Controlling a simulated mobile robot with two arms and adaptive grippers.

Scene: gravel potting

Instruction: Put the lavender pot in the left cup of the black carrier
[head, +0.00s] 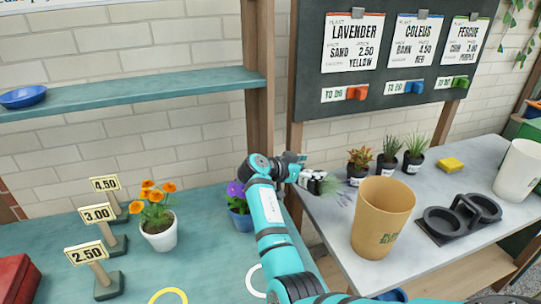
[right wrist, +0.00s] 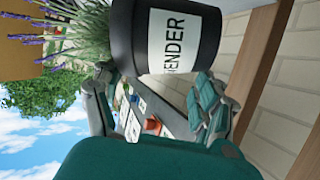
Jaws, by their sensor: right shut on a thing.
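The lavender pot, black with a white label, shows in the right wrist view (right wrist: 165,38) between my right gripper's fingers (right wrist: 158,100). Its purple spikes and green leaves point left there. In the head view, my right gripper (head: 313,181) is shut on the pot at the left end of the grey table. The pot is tipped sideways there, its foliage (head: 343,192) pointing right and most of its body hidden. The black carrier (head: 430,233) lies on the grey table at the right, with two round cups. Its left cup (head: 443,222) looks empty. My left gripper is not in view.
A tan pot (head: 382,215) stands between the lavender and the carrier. Several small potted plants (head: 388,163) and a yellow sponge (head: 450,164) are behind. A white pot (head: 518,170) stands at the right. A purple-flowered blue pot (head: 240,213) is beside my arm.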

